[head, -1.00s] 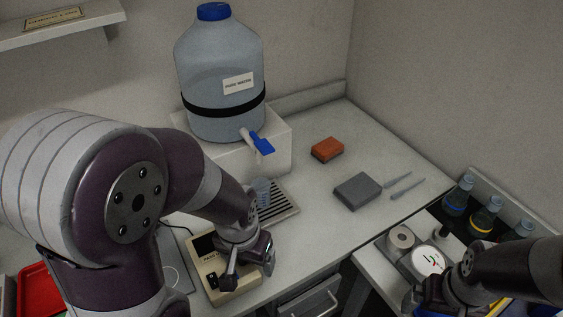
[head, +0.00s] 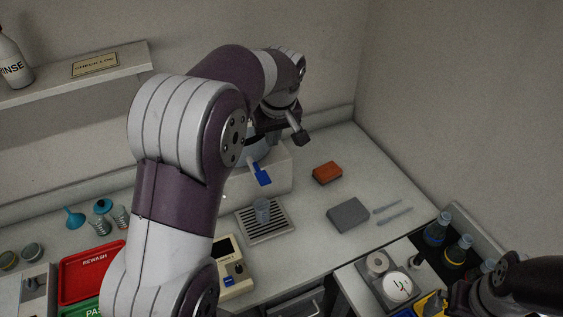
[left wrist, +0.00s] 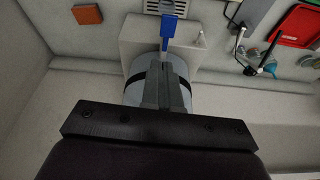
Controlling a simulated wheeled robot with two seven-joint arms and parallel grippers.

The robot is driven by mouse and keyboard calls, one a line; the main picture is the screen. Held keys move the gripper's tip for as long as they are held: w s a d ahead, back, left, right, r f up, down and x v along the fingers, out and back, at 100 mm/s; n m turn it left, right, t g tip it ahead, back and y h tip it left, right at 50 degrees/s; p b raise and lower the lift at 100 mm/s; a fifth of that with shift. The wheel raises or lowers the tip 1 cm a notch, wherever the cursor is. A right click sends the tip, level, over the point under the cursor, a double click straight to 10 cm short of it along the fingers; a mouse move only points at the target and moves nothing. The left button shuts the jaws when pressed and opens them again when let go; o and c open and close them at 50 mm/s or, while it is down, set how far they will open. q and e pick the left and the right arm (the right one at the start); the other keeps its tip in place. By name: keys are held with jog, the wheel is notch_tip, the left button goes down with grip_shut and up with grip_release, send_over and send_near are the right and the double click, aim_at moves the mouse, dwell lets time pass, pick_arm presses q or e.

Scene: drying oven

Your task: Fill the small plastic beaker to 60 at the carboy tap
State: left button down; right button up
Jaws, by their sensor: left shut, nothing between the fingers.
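The small clear beaker (head: 262,212) stands upright on the slatted drip tray (head: 283,229), below and in front of the tap. The carboy (head: 256,148) is mostly hidden behind my left arm in the head view; its body (left wrist: 133,94) and black band show in the left wrist view. The tap's blue lever (head: 262,176) sticks out forward, and it also shows in the left wrist view (left wrist: 168,27). My left gripper (head: 272,122) is shut and empty, high over the carboy, its fingers overlapping the carboy in the wrist view. My right gripper (head: 455,298) is partly cut off at lower right.
The carboy stands on a white block (head: 272,180). An orange sponge (head: 327,173) and a grey block (head: 348,215) lie to the right. A balance (head: 234,268) stands in front. A red tray (head: 88,275) is at left, bottles (head: 437,228) at right, and a shelf (head: 75,80) above.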

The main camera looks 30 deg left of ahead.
pick_arm(q)
jog(key=n+b, duration=0.1)
jog(key=b, duration=0.3)
send_over(264, 177)
jog(key=s+d, duration=0.2)
notch_tip(264, 177, down, 6)
jog(key=p+x, duration=0.1)
jog(key=x, duration=0.1)
jog(key=p+x, duration=0.1)
jog(key=x, duration=0.2)
jog(key=p+x, duration=0.2)
jog(key=shift+s+d+f, duration=0.15)
jog(key=shift+d+f, duration=0.05)
jog(key=shift+f, duration=0.5)
pick_arm(e)
jog(key=shift+a, duration=0.5)
jog(key=shift+f, duration=0.1)
